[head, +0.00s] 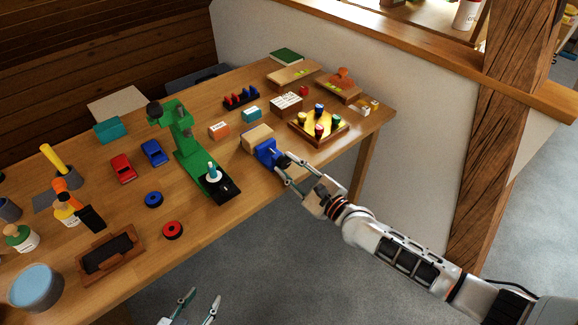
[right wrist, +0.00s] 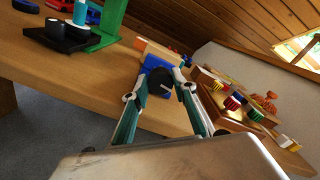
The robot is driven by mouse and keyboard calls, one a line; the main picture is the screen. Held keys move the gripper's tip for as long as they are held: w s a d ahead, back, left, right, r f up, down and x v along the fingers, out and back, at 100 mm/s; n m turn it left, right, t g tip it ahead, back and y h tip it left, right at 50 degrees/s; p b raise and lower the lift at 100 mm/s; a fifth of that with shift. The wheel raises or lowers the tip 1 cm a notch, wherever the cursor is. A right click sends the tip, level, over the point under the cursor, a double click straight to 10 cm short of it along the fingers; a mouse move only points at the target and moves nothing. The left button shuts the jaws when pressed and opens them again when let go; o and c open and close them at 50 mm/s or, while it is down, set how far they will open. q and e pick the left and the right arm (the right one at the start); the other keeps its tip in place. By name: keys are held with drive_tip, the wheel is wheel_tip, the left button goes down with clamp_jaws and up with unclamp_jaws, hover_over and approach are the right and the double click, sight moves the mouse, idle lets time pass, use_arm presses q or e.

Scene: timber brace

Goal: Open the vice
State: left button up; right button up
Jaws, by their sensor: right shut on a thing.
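The vice is blue (head: 267,152) with a pale wooden block (head: 257,137) at its far side, near the front edge of the table. In the right wrist view its blue body (right wrist: 157,63) sits just beyond my fingers, with a dark round part (right wrist: 159,84) facing me. My right gripper (head: 283,171) is at the vice's front, its fingers closed about that dark part, which looks like the handle; the exact contact is partly hidden by the fingers. My left gripper (head: 198,306) is low at the bottom of the head view, fingers apart and empty, away from the table.
A green press-like stand (head: 190,150) stands left of the vice on the wooden table (head: 190,236). A wooden tray with coloured pegs (head: 318,126) lies to its right. Several toys, pots and blocks cover the rest. The space before the table's front edge is open floor.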

drive_tip(key=o, duration=1.1)
drive_tip(key=v, duration=1.2)
